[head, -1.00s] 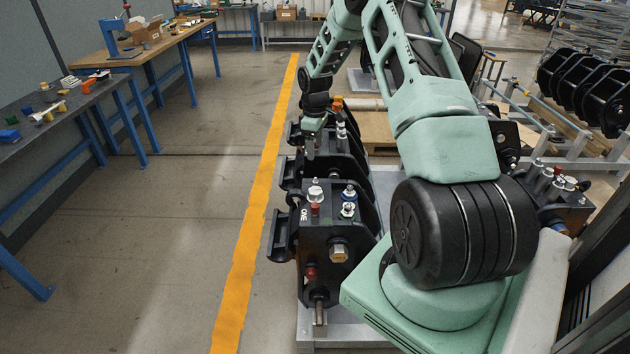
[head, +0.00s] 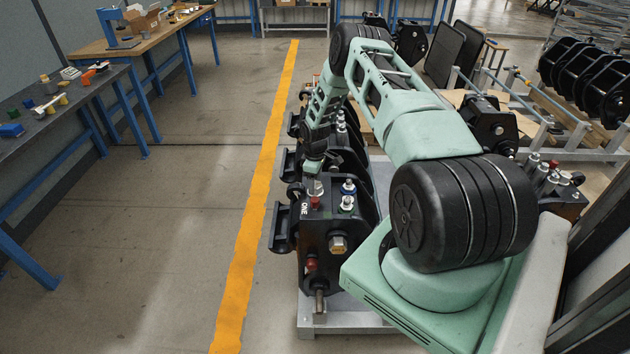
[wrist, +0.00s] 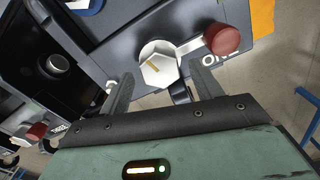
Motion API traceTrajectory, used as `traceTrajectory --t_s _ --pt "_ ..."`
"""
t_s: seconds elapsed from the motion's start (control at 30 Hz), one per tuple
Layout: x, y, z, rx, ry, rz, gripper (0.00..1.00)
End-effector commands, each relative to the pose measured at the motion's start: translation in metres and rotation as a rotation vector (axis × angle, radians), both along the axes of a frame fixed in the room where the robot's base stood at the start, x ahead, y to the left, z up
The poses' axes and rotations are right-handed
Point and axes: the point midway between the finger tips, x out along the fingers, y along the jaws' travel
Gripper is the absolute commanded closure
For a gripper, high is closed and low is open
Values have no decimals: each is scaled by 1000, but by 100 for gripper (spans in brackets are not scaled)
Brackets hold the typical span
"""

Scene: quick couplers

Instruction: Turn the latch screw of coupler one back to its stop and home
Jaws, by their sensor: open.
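Coupler one (head: 345,215) is the dark block nearest me in the head view, marked ONE. On its top is a silver hex screw head (head: 316,188) with a red-knobbed lever (head: 315,202) beside it. In the wrist view the hex head (wrist: 158,70) has a yellow mark on its face. The lever's red knob (wrist: 222,39) lies to its right, by the partly hidden label. My gripper (wrist: 163,84) is open and empty, its fingers pointing at the hex head, one to each side. In the head view my gripper (head: 314,170) is just above the screw; contact cannot be told.
A blue-ringed fitting (head: 348,188) and another silver fitting (head: 347,204) stand close to the right of the screw. More dark couplers stand in line behind. A workbench (head: 60,105) is at the left; the floor by the orange line (head: 250,220) is clear.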

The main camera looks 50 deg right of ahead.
Motion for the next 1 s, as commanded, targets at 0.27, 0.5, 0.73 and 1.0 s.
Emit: traceTrajectory --t_s 0.27,0.5,0.73,1.0 --pt "0 0 -13 -1 0 0 36" --pt "0 0 -13 0 1 0 47" --pt "0 0 -13 0 1 -1 80" --pt "0 -1 -17 -1 1 -166 80"
